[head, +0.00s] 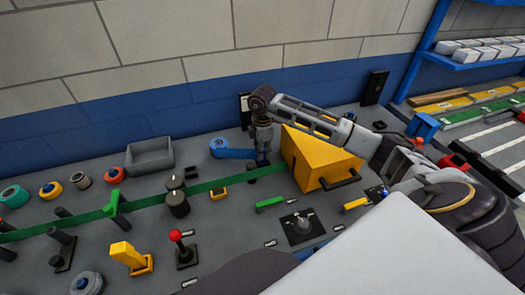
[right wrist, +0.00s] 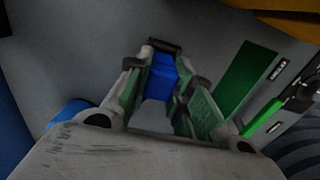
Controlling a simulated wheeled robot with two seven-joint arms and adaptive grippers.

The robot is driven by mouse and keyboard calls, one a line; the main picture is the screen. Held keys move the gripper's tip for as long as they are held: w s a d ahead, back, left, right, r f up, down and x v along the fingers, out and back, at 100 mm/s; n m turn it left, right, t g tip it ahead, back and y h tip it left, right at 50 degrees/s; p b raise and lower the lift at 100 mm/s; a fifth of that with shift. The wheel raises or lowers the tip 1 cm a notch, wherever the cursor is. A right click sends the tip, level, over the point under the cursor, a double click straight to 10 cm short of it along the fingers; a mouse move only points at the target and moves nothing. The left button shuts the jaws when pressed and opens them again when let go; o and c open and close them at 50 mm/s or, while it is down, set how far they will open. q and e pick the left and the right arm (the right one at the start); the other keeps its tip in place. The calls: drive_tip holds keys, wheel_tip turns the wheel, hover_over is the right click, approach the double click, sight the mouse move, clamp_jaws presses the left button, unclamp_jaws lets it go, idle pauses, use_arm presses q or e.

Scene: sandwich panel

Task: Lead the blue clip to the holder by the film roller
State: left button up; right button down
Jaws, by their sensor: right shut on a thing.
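My right gripper (head: 263,157) points down at the back middle of the grey panel, left of the yellow wedge-shaped block. In the right wrist view its fingers (right wrist: 163,88) are shut on a blue block, which I take to be the blue clip (right wrist: 160,76). In the head view the clip is mostly hidden by the fingers. A green film (head: 150,203) runs across the panel from the left, past dark upright rollers (head: 177,197), and ends near the gripper. I cannot tell which part is the holder. My left gripper is not in view.
A blue tape roll (head: 219,147) with a blue strip lies just left of the gripper. The yellow block (head: 315,160) stands close on its right. A grey tray (head: 150,155), a red-knobbed lever (head: 180,247) and a yellow lever (head: 130,256) stand further left.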

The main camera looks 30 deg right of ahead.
drive_tip(key=shift+f, duration=0.25)
drive_tip(key=shift+f+b, duration=0.35)
drive_tip(key=shift+f, duration=0.15)
idle(0.3)
drive_tip(key=c, duration=1.2)
unclamp_jaws()
drive_tip(key=shift+o, duration=0.2)
drive_tip(key=shift+r+p, duration=2.4)
drive_tip(key=shift+r, duration=1.15)
